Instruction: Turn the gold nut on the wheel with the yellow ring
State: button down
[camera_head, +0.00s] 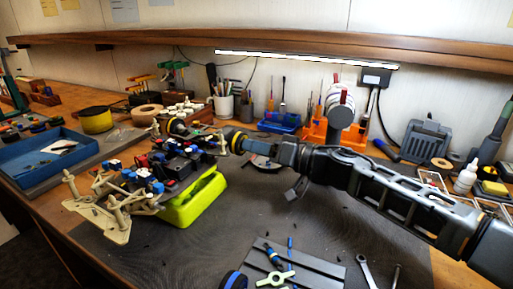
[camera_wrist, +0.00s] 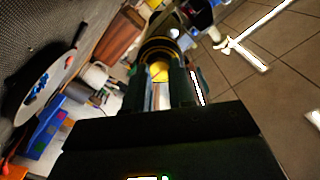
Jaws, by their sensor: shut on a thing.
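The race car (camera_head: 172,165) sits on a lime-green stand (camera_head: 192,200), left of centre in the head view. The wheel with the yellow ring (camera_head: 235,139) is on the car's right side, facing my gripper (camera_head: 246,145). My gripper meets the wheel's face from the right. In the wrist view the dark wheel (camera_wrist: 161,48) is straight ahead of my fingers (camera_wrist: 159,80). The gold nut (camera_wrist: 159,72) shows as a yellow-gold patch between the fingertips, and they are shut on it. My gripper hides the nut in the head view.
A pale frame (camera_head: 105,215) extends at the car's front left. An orange tool holder (camera_head: 318,132) stands behind my arm. A grey plate with small parts (camera_head: 315,268) lies at the front. A blue tray (camera_head: 50,160) is at left. The dark mat has free room under my arm.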

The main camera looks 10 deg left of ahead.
jog(key=shift+n+p, duration=0.6)
jog(key=shift+n, duration=0.8)
jog(key=c, duration=0.9)
grip_release()
jog(key=shift+v, duration=3.95)
